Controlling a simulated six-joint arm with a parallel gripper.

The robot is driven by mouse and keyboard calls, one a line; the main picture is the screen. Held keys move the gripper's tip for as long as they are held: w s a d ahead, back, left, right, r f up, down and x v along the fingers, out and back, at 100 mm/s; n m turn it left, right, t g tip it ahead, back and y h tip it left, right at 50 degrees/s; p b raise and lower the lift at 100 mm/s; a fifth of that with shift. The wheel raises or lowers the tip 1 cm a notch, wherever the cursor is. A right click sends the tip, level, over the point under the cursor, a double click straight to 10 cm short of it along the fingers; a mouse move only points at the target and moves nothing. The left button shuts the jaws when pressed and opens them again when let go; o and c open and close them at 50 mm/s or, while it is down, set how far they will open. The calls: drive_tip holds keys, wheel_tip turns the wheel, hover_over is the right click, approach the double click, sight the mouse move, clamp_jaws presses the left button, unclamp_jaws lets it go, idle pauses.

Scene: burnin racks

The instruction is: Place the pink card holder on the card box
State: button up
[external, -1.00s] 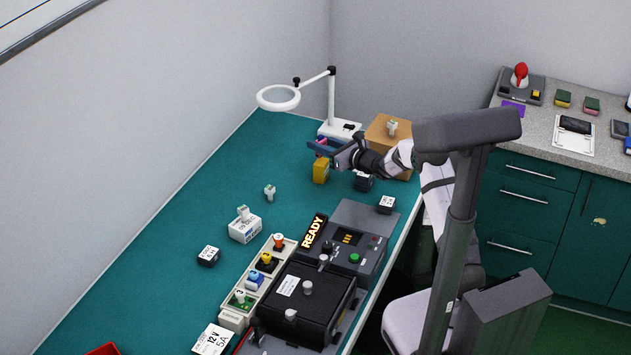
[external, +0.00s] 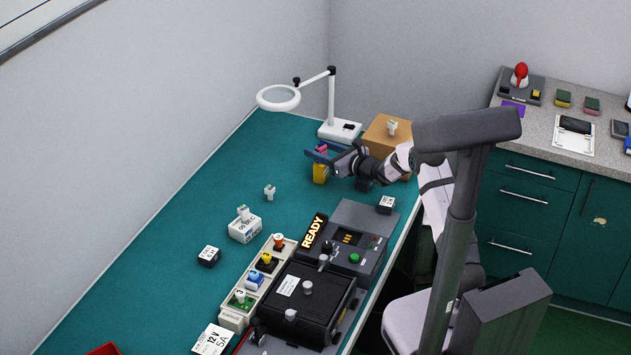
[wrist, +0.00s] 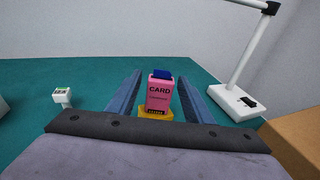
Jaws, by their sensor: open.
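The pink card holder (external: 322,148), marked "CARD" and with a blue top, stands upright on a yellow block (external: 320,174). In the wrist view the pink holder (wrist: 159,94) is between the two blue fingers of my gripper (wrist: 160,76). My gripper (external: 317,152) is open, with a gap visible on each side of the holder. The brown card box (external: 377,127) stands to the right of the holder, at the back of the bench. Its side (wrist: 296,132) also shows at the right of the wrist view.
A small pale part (external: 392,128) sits on the card box. A white magnifier lamp (external: 332,105) stands behind the holder, its base close to the box. The bench's left is mostly clear.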

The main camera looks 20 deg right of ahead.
drive_tip(key=shift+r, duration=0.15)
drive_tip(key=b+v, duration=0.2)
drive_tip(key=v, duration=1)
idle(0.3)
